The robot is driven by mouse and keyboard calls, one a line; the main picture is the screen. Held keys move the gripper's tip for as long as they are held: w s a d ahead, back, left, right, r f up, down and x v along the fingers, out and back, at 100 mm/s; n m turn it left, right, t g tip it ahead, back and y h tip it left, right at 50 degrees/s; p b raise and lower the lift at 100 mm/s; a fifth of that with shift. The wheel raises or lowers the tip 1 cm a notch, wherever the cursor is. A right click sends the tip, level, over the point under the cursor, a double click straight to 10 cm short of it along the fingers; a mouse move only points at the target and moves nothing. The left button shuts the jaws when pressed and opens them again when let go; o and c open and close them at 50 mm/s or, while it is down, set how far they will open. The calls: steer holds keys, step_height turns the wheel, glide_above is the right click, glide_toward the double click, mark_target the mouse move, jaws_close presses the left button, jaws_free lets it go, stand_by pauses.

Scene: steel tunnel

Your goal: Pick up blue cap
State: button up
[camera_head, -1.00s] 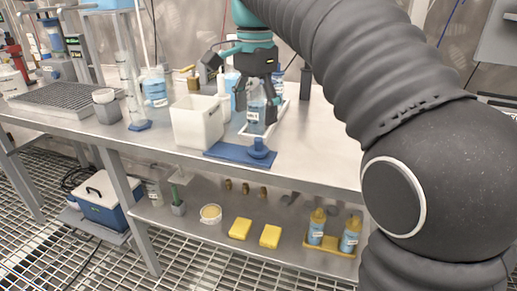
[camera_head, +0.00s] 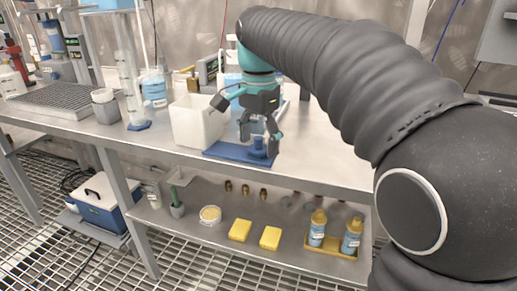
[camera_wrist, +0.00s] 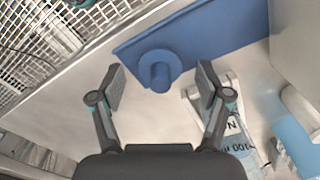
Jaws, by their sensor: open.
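The blue cap (camera_wrist: 158,76) is a round flange with a short upright stem. It sits on a flat blue mat (camera_wrist: 215,30) near the front edge of the steel bench. In the head view the cap (camera_head: 257,148) is partly hidden by my gripper (camera_head: 259,143), and the mat (camera_head: 225,151) lies under it. In the wrist view my gripper (camera_wrist: 160,88) is open and empty, with the cap between and slightly beyond the two fingertips. I cannot tell the exact height of the fingers above it.
A white square container (camera_head: 195,125) stands left of my gripper. A clear bottle with a label (camera_wrist: 232,125) is close to the right finger in the wrist view. The bench front edge (camera_head: 300,178) is close by. The bench top to the right is clear.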

steer(key=c, duration=0.9)
steer(key=shift+r, duration=0.5)
steer(key=r, duration=0.2)
steer(key=d+r+p, duration=0.1)
steer(key=shift+w+r, duration=0.15)
steer(key=shift+r, duration=0.25)
steer(key=d+r, duration=0.2)
steer(key=d, duration=0.1)
steer(key=w+d+r, duration=0.1)
steer(key=d+r, duration=0.1)
steer(key=d, duration=0.2)
steer(key=d+r, duration=0.2)
steer(key=d, duration=0.1)
steer(key=shift+w+d+r, duration=0.1)
steer(key=shift+w+d, duration=0.2)
